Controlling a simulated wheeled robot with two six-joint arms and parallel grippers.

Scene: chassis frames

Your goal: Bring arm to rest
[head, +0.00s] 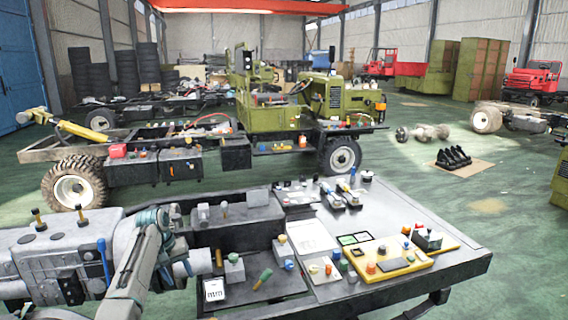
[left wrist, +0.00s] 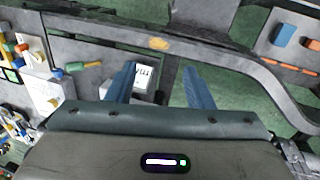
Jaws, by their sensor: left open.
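My left gripper (left wrist: 160,86) shows in the left wrist view with its two blue fingers spread apart and nothing between them. A white card with dark marks (left wrist: 144,76) lies below, beside the left finger. In the head view my left arm (head: 140,258) comes in at the lower left, near the left end of the workbench (head: 455,262). The same card (head: 214,290) lies on the bench just right of the arm there. My right gripper is in neither view.
The bench holds a yellow board (head: 392,268) with coloured knobs, a white sheet (head: 311,236) and small parts. A grey engine-like block (head: 60,245) stands at the left. An olive truck chassis (head: 330,98) stands behind.

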